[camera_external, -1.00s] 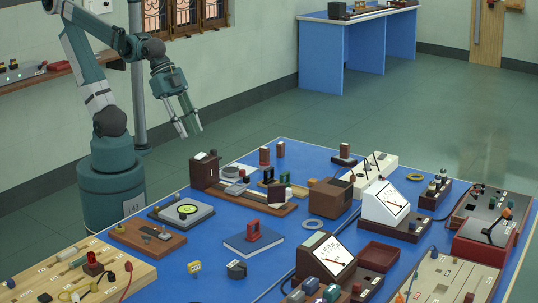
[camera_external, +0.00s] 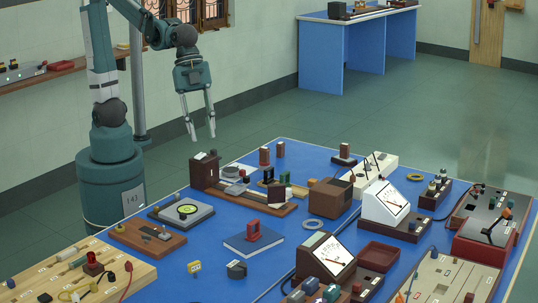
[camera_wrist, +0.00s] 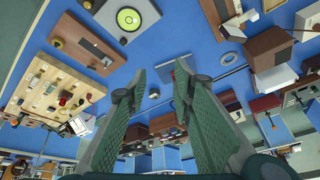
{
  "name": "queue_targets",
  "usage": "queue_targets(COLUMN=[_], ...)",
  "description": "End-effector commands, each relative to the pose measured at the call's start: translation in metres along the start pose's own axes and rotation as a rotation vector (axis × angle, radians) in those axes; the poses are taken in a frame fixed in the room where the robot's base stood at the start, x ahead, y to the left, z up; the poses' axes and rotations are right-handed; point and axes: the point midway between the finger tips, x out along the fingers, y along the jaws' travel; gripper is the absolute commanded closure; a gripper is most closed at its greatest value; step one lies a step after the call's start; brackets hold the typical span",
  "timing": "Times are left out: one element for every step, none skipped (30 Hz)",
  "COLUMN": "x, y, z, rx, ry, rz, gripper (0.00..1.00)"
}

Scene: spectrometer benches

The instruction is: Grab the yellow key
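A small yellow piece (camera_external: 194,267) with dark marks on its face, which looks like the yellow key, stands on the blue table near its front left edge in the external view. It is left of a dark round object (camera_external: 236,269). My gripper (camera_external: 202,138) hangs fingers down in the air beyond the table's back left edge, high and far from the yellow piece. Its two fingers are apart with nothing between them. In the wrist view the open gripper (camera_wrist: 152,88) points over the table; I cannot pick out the key surely there.
A brown board (camera_external: 148,238), a disc instrument (camera_external: 181,211) and a blue book with a red block (camera_external: 252,234) surround the yellow piece. A wooden circuit board (camera_external: 125,253) lies left. White and brown meters (camera_external: 385,205) crowd the right.

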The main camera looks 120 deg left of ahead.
Motion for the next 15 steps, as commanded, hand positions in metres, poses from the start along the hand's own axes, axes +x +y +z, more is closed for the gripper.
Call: queue_targets(x=[0.002,0.004,0.007,0.01,0.012,0.016,0.018,0.021,0.024,0.027,0.03,0.034,0.037,0.04,0.044], y=[-0.001,-0.001,-0.001,-0.001,0.0,0.0,0.0,0.001,0.001,0.002,0.002,0.003,0.003,0.003,0.004], z=[-0.011,-0.017,-0.023,-0.028,-0.033,-0.04,-0.045,-0.05,-0.057,-0.061,-0.066,-0.072,-0.077,-0.082,-0.088], rx=[0.023,0.038,0.056,0.072,0.085,0.105,0.12,0.134,0.154,0.169,0.184,0.203,0.218,0.232,0.252], ry=[-0.003,-0.005,-0.008,-0.011,-0.013,-0.015,-0.017,-0.018,-0.02,-0.022,-0.024,-0.025,-0.027,-0.028,-0.03], rz=[0.011,0.018,0.027,0.033,0.04,0.049,0.056,0.063,0.073,0.08,0.087,0.095,0.102,0.109,0.119], gripper=[0.75,0.75,0.75,0.75,0.75,0.75,0.75,0.75,0.75,0.75,0.75,0.75,0.75,0.75,0.75])
